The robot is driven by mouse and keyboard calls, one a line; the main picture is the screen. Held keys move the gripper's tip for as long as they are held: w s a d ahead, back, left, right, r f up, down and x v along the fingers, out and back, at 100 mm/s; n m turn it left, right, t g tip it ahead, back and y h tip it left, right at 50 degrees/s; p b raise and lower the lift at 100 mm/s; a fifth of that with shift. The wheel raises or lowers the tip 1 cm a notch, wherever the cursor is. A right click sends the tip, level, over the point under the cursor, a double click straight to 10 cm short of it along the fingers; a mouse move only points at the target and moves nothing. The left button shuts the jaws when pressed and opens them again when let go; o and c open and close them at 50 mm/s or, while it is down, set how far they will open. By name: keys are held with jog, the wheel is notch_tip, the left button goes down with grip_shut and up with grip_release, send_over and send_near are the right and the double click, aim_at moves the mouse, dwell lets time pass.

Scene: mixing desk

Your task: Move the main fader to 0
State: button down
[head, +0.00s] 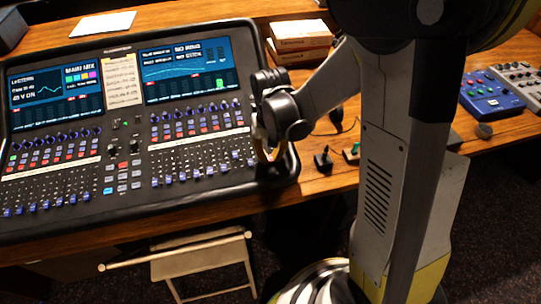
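The mixing desk (141,207) stands on the wooden table with two lit screens. A left bank of blue-capped faders (45,205) and a right bank of blue-capped faders (197,173) run along its lower part. I cannot tell which cap is the main fader; it may be behind my gripper. My gripper (268,152) is at the right edge of the desk, just right of the right fader bank. Its fingers are small and partly hidden by the wrist, so I cannot see whether they are open or touch anything.
Stacked boxes (300,37) stand behind the arm. A blue pedal (488,97) and a grey pedal (520,82) are at the right. Small dark devices (323,161) lie right of the desk. A folding stool (200,258) stands in front, below the table edge.

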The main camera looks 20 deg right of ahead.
jog(key=shift+w, duration=0.15)
jog(key=w, duration=0.4)
jog(key=w+d, duration=0.1)
jog(key=w, duration=0.2)
jog(key=shift+w+r, duration=0.1)
jog(key=shift+r, duration=0.3)
jog(key=shift+a, duration=0.1)
jog(key=c, duration=1.4)
grip_release()
jog(key=shift+c, duration=0.2)
notch_tip(320, 180, up, 12)
